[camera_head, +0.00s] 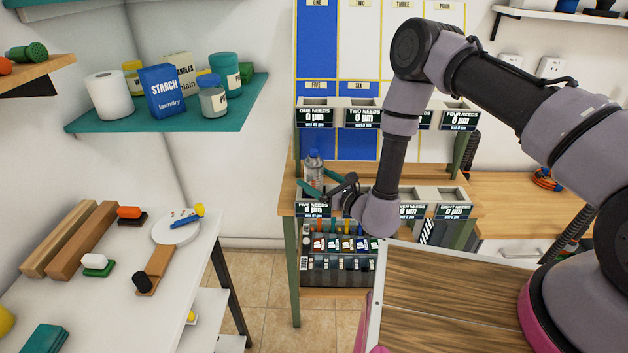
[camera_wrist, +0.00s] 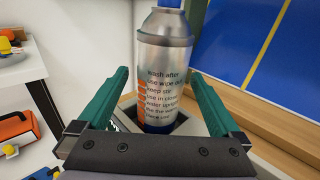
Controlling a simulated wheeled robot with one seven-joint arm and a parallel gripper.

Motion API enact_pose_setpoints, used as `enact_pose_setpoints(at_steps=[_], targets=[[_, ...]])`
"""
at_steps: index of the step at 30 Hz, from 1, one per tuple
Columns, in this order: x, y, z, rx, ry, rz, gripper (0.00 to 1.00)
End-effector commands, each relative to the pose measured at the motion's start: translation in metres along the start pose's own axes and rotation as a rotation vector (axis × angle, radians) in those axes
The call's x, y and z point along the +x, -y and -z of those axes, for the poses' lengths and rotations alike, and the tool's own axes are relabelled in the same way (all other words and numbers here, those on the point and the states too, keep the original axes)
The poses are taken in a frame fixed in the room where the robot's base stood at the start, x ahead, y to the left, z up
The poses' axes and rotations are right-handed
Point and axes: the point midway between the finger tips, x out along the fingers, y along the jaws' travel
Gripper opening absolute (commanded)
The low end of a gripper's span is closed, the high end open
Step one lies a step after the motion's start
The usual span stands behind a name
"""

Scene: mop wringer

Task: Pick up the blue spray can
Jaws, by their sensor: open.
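The spray can (camera_head: 314,172) is silver with a blue cap and stands upright in the bin marked FIVE on the wooden bench. In the wrist view, the can (camera_wrist: 163,65) shows dark printed text, orange marks and a blue bottom edge. Its top is cut off by the picture edge. My gripper (camera_head: 321,182) is at the can, reaching in from the right. Its green fingers are open, one on each side of the can in the wrist view, with gaps between them and the can.
The bin (camera_head: 313,209) surrounds the can's base. Labelled upper bins (camera_head: 362,115) and a blue and white panel (camera_head: 316,50) stand behind. A teal shelf (camera_head: 120,125) with jars is at upper left. A white table (camera_head: 110,300) with tools is at left.

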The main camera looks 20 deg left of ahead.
Motion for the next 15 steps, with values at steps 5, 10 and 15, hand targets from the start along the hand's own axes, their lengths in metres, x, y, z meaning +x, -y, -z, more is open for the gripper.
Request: enact_pose_setpoints(at_steps=[5,10,15], targets=[[0.028,0.001,0.003,-0.001,0.003,-0.002,1.00],[0.042,0.001,0.003,0.000,0.002,-0.002,1.00],[0.043,0.001,0.003,0.000,0.001,-0.001,1.00]])
